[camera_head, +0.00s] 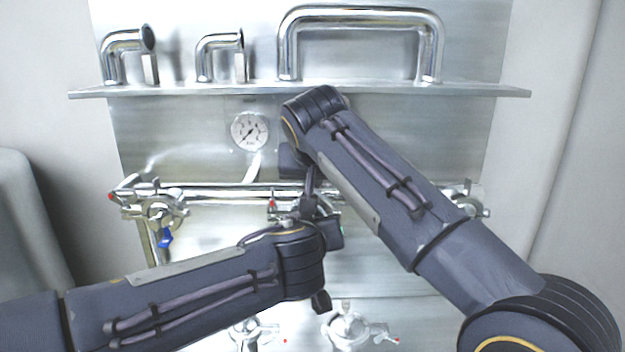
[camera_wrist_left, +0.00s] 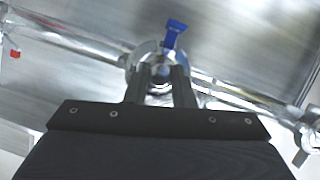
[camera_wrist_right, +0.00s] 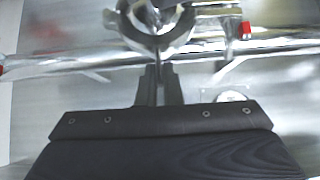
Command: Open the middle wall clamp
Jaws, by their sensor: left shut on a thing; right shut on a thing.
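The middle wall clamp (camera_head: 285,208) sits on the horizontal pipe, mostly hidden behind my two arms in the head view. A red tip shows at its left. My left gripper (camera_wrist_left: 160,78) is shut on a metal part of the clamp, below a blue lever (camera_wrist_left: 174,34) in the left wrist view. My right gripper (camera_wrist_right: 158,72) has its fingers close together, shut on a thin part of the clamp, just below a round metal ring (camera_wrist_right: 157,20). The exact part held is hidden in both views. I cannot tell whether the clamp is open.
The horizontal pipe (camera_head: 225,192) carries a left clamp (camera_head: 158,208) with a blue lever and a right clamp (camera_head: 470,205). Above are a round gauge (camera_head: 250,131) and a steel shelf (camera_head: 200,90) with bent pipes. More fittings (camera_head: 347,326) stand below. My arms converge at the middle.

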